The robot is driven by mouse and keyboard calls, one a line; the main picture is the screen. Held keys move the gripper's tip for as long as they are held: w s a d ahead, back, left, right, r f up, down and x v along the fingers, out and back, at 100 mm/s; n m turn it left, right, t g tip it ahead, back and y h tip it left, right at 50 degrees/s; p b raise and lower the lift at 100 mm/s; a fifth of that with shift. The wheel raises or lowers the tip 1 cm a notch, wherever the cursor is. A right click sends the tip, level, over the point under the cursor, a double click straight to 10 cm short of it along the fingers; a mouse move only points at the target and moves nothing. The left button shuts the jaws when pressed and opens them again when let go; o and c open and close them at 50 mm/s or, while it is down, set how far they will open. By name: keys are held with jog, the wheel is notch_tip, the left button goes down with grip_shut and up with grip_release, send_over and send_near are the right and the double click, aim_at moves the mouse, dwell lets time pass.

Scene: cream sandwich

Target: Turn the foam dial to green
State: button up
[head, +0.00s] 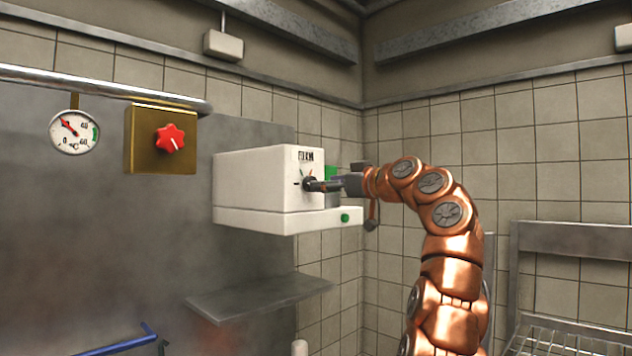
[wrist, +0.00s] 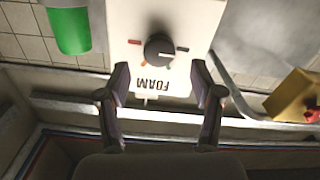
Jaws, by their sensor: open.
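The foam dial (wrist: 158,48) is a round black knob on the front of a white machine (head: 265,180). In the wrist view the word FOAM (wrist: 153,86) appears upside down below it. Small coloured and dark marks surround the knob; I cannot tell surely which one it points at. My gripper (wrist: 160,70) is open, with one finger on each side of the lower part of the dial face and a gap to the knob in the picture.
A brass box (head: 140,150) with a red knob (head: 170,139) and a round gauge (head: 74,132) are on the wall at left. A green cylinder (wrist: 70,30) is beside the machine. A metal shelf (head: 260,297) is below. A wire rack (head: 575,335) stands at right.

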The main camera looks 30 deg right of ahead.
jog(key=p+x, duration=0.1)
jog(key=x, duration=0.3)
jog(key=shift+w, duration=0.1)
jog(key=c, duration=1.1)
